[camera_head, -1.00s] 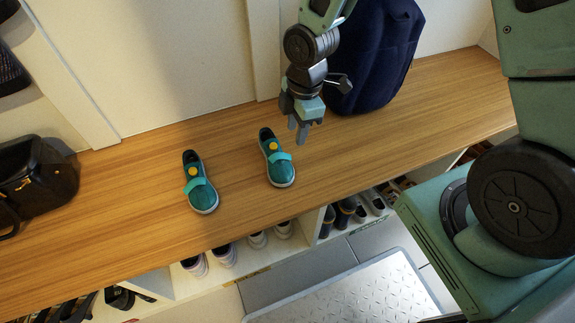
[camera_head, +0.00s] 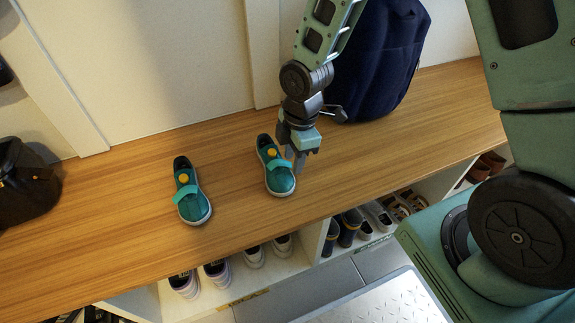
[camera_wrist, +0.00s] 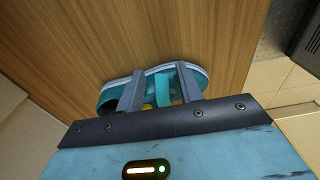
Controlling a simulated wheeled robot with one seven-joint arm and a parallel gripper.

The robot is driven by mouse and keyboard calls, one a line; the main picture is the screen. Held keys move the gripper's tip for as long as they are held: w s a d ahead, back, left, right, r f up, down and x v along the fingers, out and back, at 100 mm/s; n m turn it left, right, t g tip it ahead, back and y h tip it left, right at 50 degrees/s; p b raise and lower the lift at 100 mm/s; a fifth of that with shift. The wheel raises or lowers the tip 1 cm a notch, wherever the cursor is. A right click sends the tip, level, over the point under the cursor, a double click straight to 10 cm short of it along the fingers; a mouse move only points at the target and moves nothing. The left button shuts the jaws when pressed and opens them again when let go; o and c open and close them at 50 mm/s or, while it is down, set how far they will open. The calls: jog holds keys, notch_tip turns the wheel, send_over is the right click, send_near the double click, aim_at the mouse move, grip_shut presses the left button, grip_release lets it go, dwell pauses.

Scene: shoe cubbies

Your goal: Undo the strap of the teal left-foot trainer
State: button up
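Two teal trainers stand side by side on the wooden bench, toes toward the front edge: one on the left (camera_head: 194,209) and one on the right (camera_head: 282,184). Each has a lighter teal strap across it and a yellow round spot; the right one's strap (camera_head: 279,165) lies across the shoe. I cannot tell which is the left-foot one. My gripper (camera_head: 295,160) is beside the right trainer, at its right side by the strap. In the wrist view my gripper (camera_wrist: 160,76) is open, its two fingers apart over a trainer (camera_wrist: 115,92), with the strap (camera_wrist: 162,88) seen between them.
A navy backpack (camera_head: 376,65) stands behind my gripper against the wall. A black bag (camera_head: 24,185) is at the bench's left end. Cubbies under the bench hold several shoes (camera_head: 216,270). The bench between the trainers and right of my gripper is clear.

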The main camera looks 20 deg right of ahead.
jog(key=shift+f+b, duration=0.35)
jog(key=shift+f, duration=0.2)
dwell(0.5)
jog(key=c, duration=0.5)
jog(key=shift+r+p, duration=0.8)
jog(key=shift+p, duration=0.1)
jog(key=shift+c, duration=0.4)
jog(key=shift+a, duration=0.1)
jog(key=shift+s+a+r+t+h+b, duration=0.15)
jog(key=shift+r+h+b, duration=0.25)
jog(key=shift+h+b, duration=0.15)
jog(key=shift+s+a+r+t+h+b, duration=0.1)
jog(key=shift+a+r+t+h+b, duration=0.05)
jog(key=shift+r+h+b, duration=0.3)
jog(key=shift+a, duration=0.1)
